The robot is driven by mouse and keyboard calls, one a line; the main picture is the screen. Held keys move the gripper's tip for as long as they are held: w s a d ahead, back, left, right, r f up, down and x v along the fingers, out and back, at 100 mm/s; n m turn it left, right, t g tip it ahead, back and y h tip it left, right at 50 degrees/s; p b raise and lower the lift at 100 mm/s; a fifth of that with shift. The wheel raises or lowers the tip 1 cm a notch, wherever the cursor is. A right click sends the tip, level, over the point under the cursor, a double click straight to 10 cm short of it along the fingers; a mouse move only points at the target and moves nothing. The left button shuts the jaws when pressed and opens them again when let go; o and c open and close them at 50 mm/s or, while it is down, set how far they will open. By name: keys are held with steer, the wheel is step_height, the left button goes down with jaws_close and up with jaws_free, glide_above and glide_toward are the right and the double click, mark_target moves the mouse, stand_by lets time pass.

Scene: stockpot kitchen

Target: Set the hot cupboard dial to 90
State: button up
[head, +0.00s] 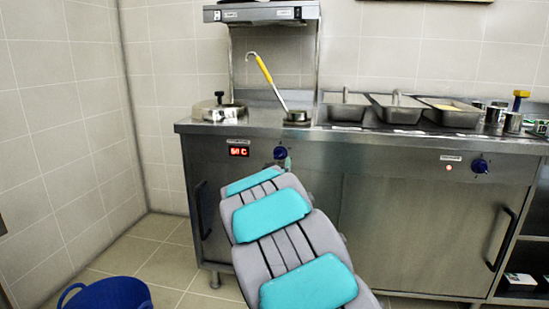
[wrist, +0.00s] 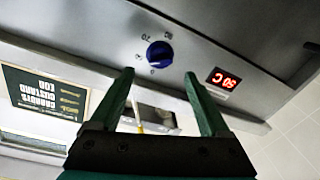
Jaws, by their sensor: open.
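A blue dial (head: 280,152) sits on the steel front panel, right of a red digital display (head: 239,151). In the wrist view, which is turned over, the dial (wrist: 159,54) has marks around it and the display (wrist: 223,79) shows digits and a C. The digits may be 60, but I cannot be sure. My gripper (head: 287,164) is in front of the panel just below the dial. In the wrist view my gripper (wrist: 156,76) is open, its two green fingers apart on either side of the dial's line. Contact with the dial is not visible.
A second blue dial (head: 480,166) is on the panel's right. Cupboard doors with black handles (head: 503,238) are below. A blue tub (head: 108,294) stands on the floor at left.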

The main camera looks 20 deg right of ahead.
mark_target(279, 157)
steer(key=shift+p+x, duration=0.4)
steer(key=shift+x, duration=3.25)
steer(key=shift+f, duration=0.1)
jaws_close()
